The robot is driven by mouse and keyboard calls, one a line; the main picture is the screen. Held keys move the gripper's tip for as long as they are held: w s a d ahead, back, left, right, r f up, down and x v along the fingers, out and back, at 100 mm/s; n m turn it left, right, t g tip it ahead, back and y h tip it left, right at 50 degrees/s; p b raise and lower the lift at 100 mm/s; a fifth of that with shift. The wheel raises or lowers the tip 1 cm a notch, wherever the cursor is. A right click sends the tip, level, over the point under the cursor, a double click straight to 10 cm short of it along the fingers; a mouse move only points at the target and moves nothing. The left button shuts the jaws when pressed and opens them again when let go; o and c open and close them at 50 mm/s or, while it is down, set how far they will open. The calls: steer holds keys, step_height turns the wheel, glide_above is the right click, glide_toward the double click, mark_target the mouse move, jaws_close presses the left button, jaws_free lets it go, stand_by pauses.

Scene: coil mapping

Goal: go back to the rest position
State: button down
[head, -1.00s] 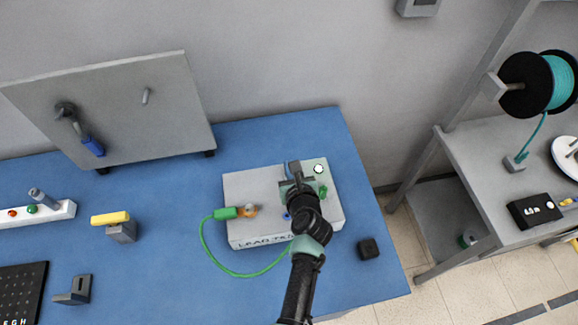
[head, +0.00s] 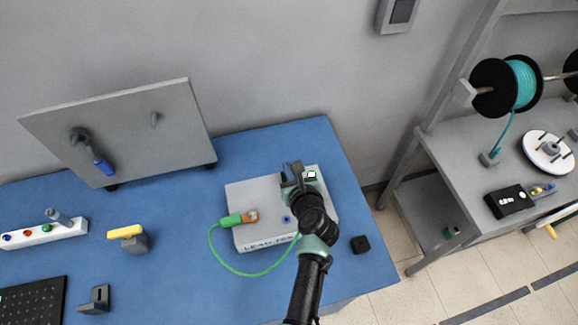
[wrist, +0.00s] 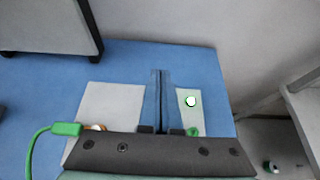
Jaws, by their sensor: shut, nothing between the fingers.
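My gripper (wrist: 161,100) is shut and empty, with its fingers together above the grey lead-test box in the wrist view. In the head view my gripper (head: 294,172) is over the back right part of the box (head: 247,188), and my arm hides much of the box's right side. A green plug (head: 232,220) sits at the box's left side, with a green cable curving toward the front.
A grey upright panel (head: 130,135) with a blue-handled tool stands at the back left of the blue table (head: 180,265). A yellow-topped grey block (head: 126,232) and a small black block (head: 360,244) lie on the table. A grey shelf with a teal spool (head: 522,84) stands at right.

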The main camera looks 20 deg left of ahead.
steer(key=w+d+r+n+t+b, duration=0.25)
steer(key=r+n, duration=0.35)
steer(key=r, duration=0.4)
steer(key=w+d+r+n+t+h+b, duration=0.1)
steer(key=d+r+n+t+b, duration=0.25)
steer(key=r, duration=0.55)
steer(key=w+r+n+t+b, duration=0.2)
steer(key=r+n+b, duration=0.2)
steer(key=r+n, duration=0.45)
steer(key=s+d+r+n+t+h+b, duration=0.2)
steer(key=s+d+r+n+t, duration=0.1)
steer(key=s+r, duration=0.4)
steer(key=s+d+r+n+t+h+b, duration=0.2)
steer(key=s+r+n+t, duration=0.1)
steer(key=s+r, duration=0.4)
steer(key=s+d+r+n+t+h+b, duration=0.2)
steer(key=s+d+r+n+t, duration=0.1)
steer(key=s+r+n, duration=0.2)
step_height(320, 180, up, 4)
steer(key=shift+s+d+r+b, duration=0.15)
steer(key=shift+s+d+b, duration=0.2)
steer(key=shift+s, duration=0.65)
